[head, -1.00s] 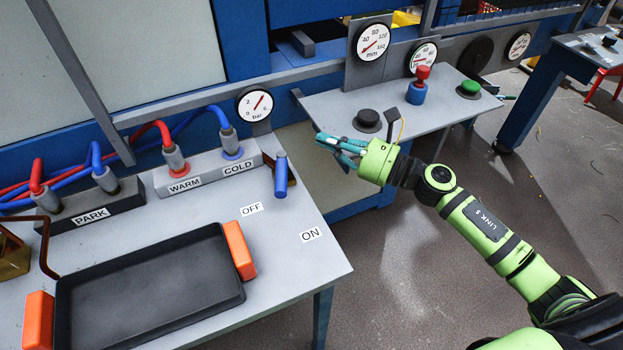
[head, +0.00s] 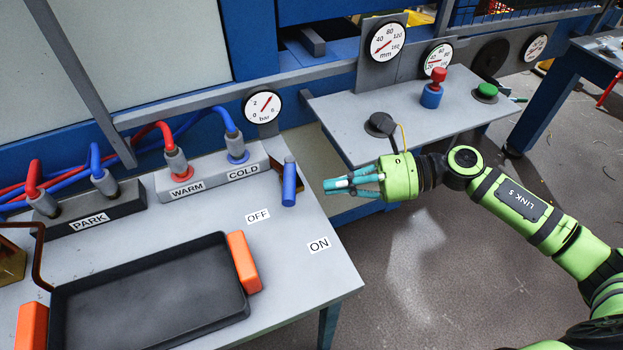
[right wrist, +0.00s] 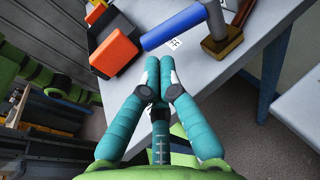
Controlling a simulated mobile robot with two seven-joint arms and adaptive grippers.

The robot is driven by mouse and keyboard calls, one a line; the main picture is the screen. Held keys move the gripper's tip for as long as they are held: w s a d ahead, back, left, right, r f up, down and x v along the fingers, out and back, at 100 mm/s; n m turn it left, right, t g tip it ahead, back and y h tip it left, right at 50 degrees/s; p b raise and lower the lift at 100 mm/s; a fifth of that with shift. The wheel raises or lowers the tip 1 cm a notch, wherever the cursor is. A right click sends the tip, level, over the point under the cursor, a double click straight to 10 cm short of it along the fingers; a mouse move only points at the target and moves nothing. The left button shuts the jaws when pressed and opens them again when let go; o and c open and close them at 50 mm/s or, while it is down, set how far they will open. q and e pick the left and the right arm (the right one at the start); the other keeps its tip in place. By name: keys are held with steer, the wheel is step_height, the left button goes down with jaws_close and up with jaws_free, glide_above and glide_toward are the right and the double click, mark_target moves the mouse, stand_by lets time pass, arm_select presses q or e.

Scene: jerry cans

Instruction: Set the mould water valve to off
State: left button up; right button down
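The mould water valve has a blue handle (head: 289,184) beside a brown bar at the right edge of the grey bench. Its free end points toward the bench front, between the OFF label (head: 257,216) and the ON label (head: 319,245), nearer OFF in the head view. In the right wrist view, the blue handle (right wrist: 175,26) lies beyond the fingertips, partly over a label, beside a brass-coloured base (right wrist: 222,42). My right gripper (head: 328,186) is empty, its teal fingers together, pointing left at the handle with a gap between. My left gripper is not visible.
A black tray (head: 150,300) with orange grips lies on the bench's front left. WARM and COLD hose sockets (head: 210,172) stand behind. A grey shelf (head: 345,115) with a black knob, red and green buttons is behind my right gripper. The floor right of the bench is open.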

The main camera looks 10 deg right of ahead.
mark_target(290, 189)
steer(key=p+x, duration=0.1)
steer(key=x, duration=0.3)
steer(key=shift+r, duration=0.15)
steer(key=shift+w+a+f+p, duration=0.1)
steer(key=shift+a+f+p, duration=0.2)
steer(key=shift+a, duration=0.1)
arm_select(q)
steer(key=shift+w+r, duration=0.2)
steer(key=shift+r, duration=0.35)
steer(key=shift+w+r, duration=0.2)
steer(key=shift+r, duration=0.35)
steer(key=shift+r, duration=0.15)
arm_select(e)
steer(key=shift+a+r, duration=0.1)
